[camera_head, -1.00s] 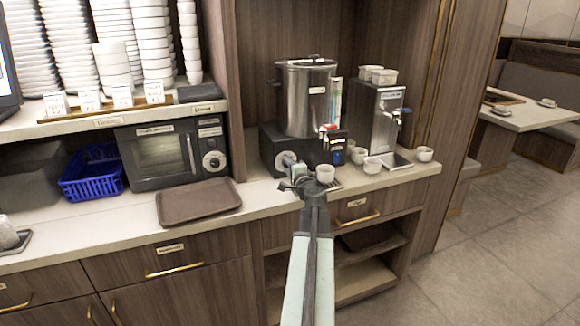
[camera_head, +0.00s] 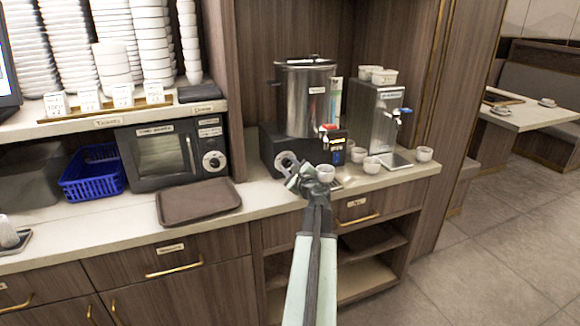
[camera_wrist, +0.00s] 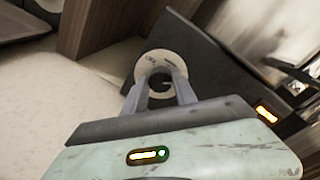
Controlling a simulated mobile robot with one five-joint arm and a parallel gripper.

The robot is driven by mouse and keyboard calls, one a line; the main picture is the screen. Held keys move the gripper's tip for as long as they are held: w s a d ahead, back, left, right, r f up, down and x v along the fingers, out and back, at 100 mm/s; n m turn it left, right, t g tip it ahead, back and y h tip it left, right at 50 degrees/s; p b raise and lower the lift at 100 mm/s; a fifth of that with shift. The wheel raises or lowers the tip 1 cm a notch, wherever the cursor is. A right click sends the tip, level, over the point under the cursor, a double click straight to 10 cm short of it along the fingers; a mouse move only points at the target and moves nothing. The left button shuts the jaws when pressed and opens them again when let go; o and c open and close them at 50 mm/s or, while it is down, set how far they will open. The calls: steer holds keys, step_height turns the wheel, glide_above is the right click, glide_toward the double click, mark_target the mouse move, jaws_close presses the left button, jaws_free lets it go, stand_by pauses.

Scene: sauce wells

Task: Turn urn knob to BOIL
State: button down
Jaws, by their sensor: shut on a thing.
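The steel urn (camera_head: 305,98) stands on a dark base (camera_head: 270,148) at the back of the counter. The base's front carries a pale round dial plate (camera_head: 284,157); in the wrist view the plate (camera_wrist: 143,68) surrounds a dark knob (camera_wrist: 160,84). My gripper (camera_head: 289,168) is at this dial. In the wrist view my gripper (camera_wrist: 160,78) has one finger on each side of the knob and is shut on it. The wrist is rolled, so the base looks tilted there. The dial's lettering is too small to read, and my fingers hide part of the knob.
A white cup (camera_head: 325,173) stands just right of my gripper, with several more cups further right. A steel dispenser (camera_head: 374,118) stands right of the urn. A brown tray (camera_head: 198,202) and a microwave (camera_head: 165,155) are to the left.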

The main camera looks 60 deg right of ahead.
steer(key=shift+m, duration=0.4)
stand_by(0.3)
steer(key=c, duration=1)
jaws_free()
steer(key=shift+s, duration=0.1)
steer(key=v, duration=0.7)
steer(key=shift+s+a, duration=0.2)
steer(key=shift+s, duration=0.15)
